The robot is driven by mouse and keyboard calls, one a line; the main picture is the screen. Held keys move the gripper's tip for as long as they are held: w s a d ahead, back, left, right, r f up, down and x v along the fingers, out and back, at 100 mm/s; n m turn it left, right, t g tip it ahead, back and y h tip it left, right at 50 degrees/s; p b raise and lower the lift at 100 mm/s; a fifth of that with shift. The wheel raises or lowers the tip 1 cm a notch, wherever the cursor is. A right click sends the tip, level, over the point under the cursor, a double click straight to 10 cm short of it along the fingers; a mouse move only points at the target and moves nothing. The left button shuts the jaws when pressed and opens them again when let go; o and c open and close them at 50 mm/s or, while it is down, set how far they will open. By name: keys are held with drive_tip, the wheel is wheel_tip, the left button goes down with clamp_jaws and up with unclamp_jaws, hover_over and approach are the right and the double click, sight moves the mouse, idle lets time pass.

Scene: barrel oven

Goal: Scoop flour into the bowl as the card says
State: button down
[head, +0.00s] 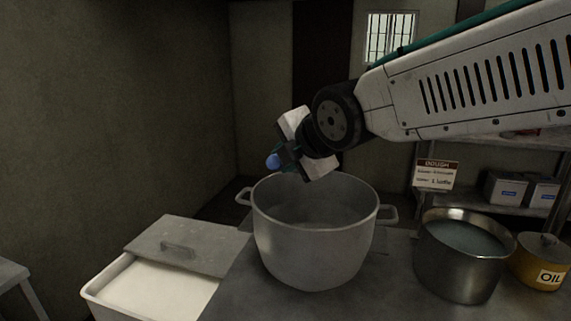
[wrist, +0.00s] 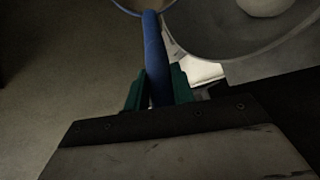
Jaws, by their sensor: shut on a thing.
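My gripper (head: 288,156) is above the left rear of the big two-handled metal bowl (head: 312,250), shut on a blue handle (head: 273,161). In the wrist view the blue handle (wrist: 154,55) runs between the green fingers, and a bit of the scoop head shows at the top edge; its contents cannot be told. The bowl also shows in the wrist view (wrist: 205,45), with a pale flour-like mound (wrist: 264,6) inside. The flour bin (head: 98,293), white flour inside, stands at left, its lid (head: 190,244) covering the back part. The card (head: 437,175) reads DOUGH; its smaller lines are blurred.
A metal pot of water-like liquid (head: 462,272) stands right of the bowl, with a yellow OIL can (head: 541,262) beside it. A shelf (head: 510,143) with boxes is behind. A wall closes the left side.

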drive_tip(key=shift+w+a+r+g+h, duration=0.15)
drive_tip(key=shift+r+g+h, duration=0.2)
drive_tip(key=shift+r+g, duration=0.25)
drive_tip(key=shift+w+a+r+g+h, duration=0.15)
drive_tip(key=shift+r+g+h, duration=0.2)
drive_tip(key=shift+r+g, duration=0.25)
drive_tip(key=shift+w+a+r+n+g+h, duration=0.15)
drive_tip(key=shift+w+a+r+g+h, duration=0.35)
drive_tip(key=shift+g+h, duration=0.7)
drive_tip(key=shift+w+a+r+n+g+h, duration=0.2)
drive_tip(key=shift+w+r+g+h, duration=0.25)
drive_tip(key=shift+r+g+h, duration=0.8)
drive_tip(key=shift+w+a+r+n+g+h, duration=0.15)
drive_tip(key=shift+w+a+r+g+h, duration=0.3)
drive_tip(key=shift+g, duration=1.3)
drive_tip(key=shift+d+f, duration=0.1)
drive_tip(key=shift+f, duration=0.1)
